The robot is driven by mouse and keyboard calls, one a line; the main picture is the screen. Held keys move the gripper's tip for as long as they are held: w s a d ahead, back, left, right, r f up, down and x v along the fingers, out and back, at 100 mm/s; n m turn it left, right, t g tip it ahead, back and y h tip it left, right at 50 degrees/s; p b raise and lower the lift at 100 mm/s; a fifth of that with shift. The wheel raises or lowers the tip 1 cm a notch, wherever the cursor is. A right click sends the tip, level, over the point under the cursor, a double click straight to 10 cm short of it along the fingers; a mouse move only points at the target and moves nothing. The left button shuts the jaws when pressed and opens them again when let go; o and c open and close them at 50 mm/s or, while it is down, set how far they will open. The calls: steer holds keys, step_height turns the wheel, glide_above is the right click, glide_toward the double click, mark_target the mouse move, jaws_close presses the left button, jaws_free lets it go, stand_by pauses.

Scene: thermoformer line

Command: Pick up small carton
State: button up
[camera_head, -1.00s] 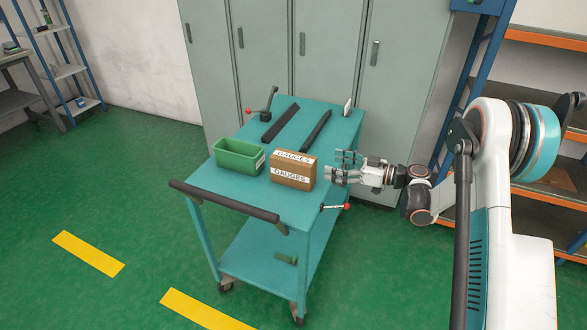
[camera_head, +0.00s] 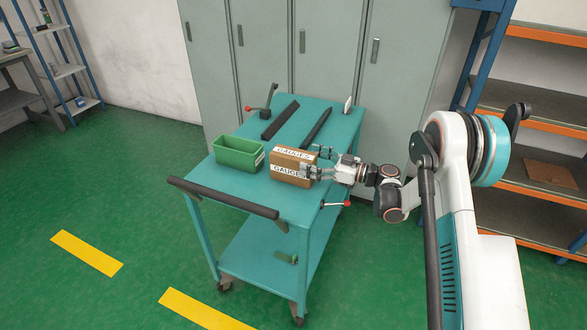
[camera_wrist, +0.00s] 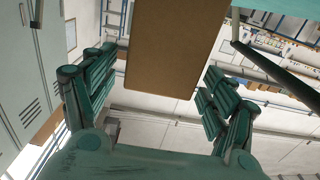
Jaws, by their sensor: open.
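The small carton (camera_head: 288,169) is a brown box with white labels reading GAUGES. It stands upright on the teal cart top, right of the green bin. My gripper (camera_head: 315,166) is at the carton's right end, with a finger in front of the labelled face and others near the back. In the wrist view the carton (camera_wrist: 165,50) lies between my gripper's spread fingers (camera_wrist: 160,95), with gaps visible on both sides. The fingers are open. The carton's far end is hidden in the wrist view.
A green bin (camera_head: 239,154) stands just left of the carton on the cart (camera_head: 232,184). Two dark bars (camera_head: 280,121) (camera_head: 316,128) lie behind it. Grey lockers (camera_head: 330,60) stand behind.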

mark_target(298, 158)
steer(key=b+x, duration=0.1)
steer(key=x, duration=0.1)
steer(key=f+b+x, duration=0.1)
steer(key=x, duration=0.1)
steer(key=shift+a, duration=0.2)
steer(key=shift+w+a+r, duration=0.2)
steer(key=shift+a, duration=0.1)
steer(key=c, duration=1.4)
